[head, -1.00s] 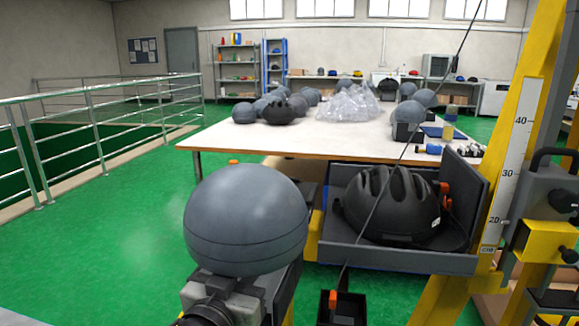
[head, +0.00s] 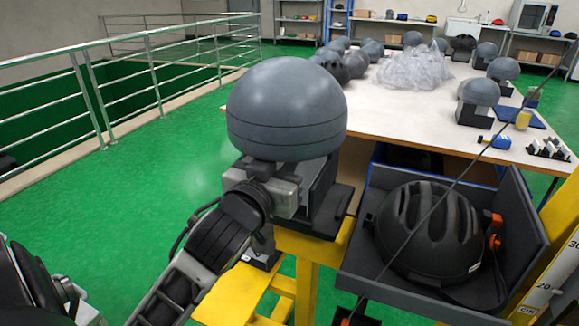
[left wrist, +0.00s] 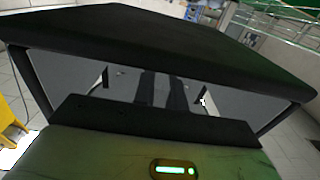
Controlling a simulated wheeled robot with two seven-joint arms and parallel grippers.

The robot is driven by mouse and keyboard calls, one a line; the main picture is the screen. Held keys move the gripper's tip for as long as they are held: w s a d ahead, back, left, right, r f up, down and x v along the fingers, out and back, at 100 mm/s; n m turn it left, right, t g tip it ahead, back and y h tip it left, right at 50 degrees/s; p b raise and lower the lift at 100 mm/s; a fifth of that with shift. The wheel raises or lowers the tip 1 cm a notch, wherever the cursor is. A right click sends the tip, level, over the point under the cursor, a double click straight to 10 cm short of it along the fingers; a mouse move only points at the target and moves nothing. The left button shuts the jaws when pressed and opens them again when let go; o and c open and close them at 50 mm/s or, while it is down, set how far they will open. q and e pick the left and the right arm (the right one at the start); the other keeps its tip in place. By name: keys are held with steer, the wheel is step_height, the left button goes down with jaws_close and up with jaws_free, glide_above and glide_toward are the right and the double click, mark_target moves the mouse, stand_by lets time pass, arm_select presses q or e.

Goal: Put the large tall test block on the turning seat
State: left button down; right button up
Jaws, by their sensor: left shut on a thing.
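The large tall test block (head: 287,105) is a grey dome with a dark base, upright in the head view. My left gripper (head: 283,190) is shut on its lower part from the near left side. The block's base stands at or just over a dark plate (head: 338,217) on a yellow stand, which looks like the turning seat; I cannot tell whether they touch. In the left wrist view, a broad dark surface and dark bars fill the picture, and the contact is not clear. My right gripper is not in view.
A black helmet (head: 430,232) sits in a grey tray (head: 400,285) right of the stand. A thin cable slants across the tray. Behind is a white table (head: 410,120) with grey domes and clear wrap. A yellow post with a scale stands at the right. Green floor is open at left.

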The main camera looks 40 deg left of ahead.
arm_select(q)
steer(key=w+f, duration=0.1)
steer(key=w, duration=0.1)
steer(key=w+a+f, duration=0.1)
steer(key=w, duration=0.2)
steer(key=w+a+f, duration=0.1)
steer(key=w, duration=0.2)
steer(key=shift+a+f, duration=0.1)
steer(key=shift+a, duration=0.1)
steer(key=shift+w+a+f+b, duration=0.25)
steer(key=shift+w+f, duration=0.6)
steer(key=shift+f, duration=0.65)
steer(key=shift+w+a+f+b, duration=0.25)
steer(key=shift+w+f, duration=0.55)
steer(key=shift+f, duration=0.75)
steer(key=shift+w+a+f+b, duration=0.2)
steer(key=shift+w+f, duration=0.65)
steer(key=shift+f, duration=0.65)
steer(key=shift+f, duration=0.2)
steer(key=c, duration=1.5)
jaws_free()
steer(key=shift+f, duration=0.2)
steer(key=shift+o, duration=0.2)
